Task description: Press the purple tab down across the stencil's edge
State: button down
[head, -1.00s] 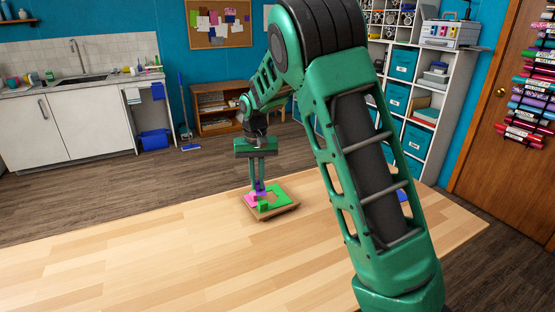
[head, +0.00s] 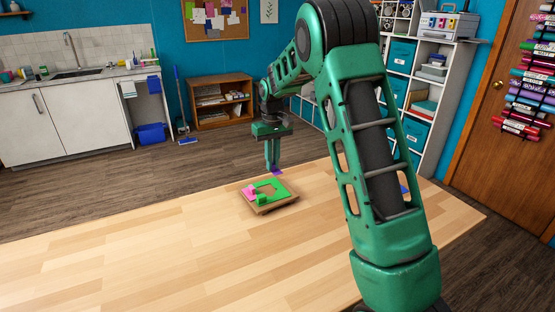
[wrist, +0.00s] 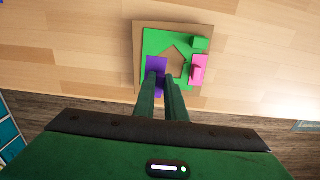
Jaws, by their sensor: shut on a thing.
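The green stencil (head: 272,187) lies on a brown board (head: 277,206) on the table and has a house-shaped cutout, clear in the wrist view (wrist: 156,40). A pink tab (head: 250,192) lies across one of its edges. My gripper (head: 273,168) is shut on the purple tab (head: 277,172), past the board's far edge in the head view. In the wrist view the purple tab (wrist: 157,65) appears between the fingertips, in front of the stencil's edge opposite the pink tab (wrist: 198,68). Its height above the board is unclear.
A green block (head: 261,199) stands on the stencil's near corner, next to the pink tab. The wooden table (head: 150,255) is bare to the left and front. Its far edge runs just behind my gripper.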

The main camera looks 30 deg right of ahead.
jog(key=d, duration=0.1)
jog(key=w+d+n, duration=0.1)
jog(key=d, duration=0.1)
jog(key=shift+r, duration=0.15)
jog(key=shift+s, duration=0.15)
jog(key=shift+f, duration=3.8)
jog(key=shift+f, duration=0.15)
jog(key=c, duration=1.3)
grip_release()
jog(key=shift+o, duration=0.2)
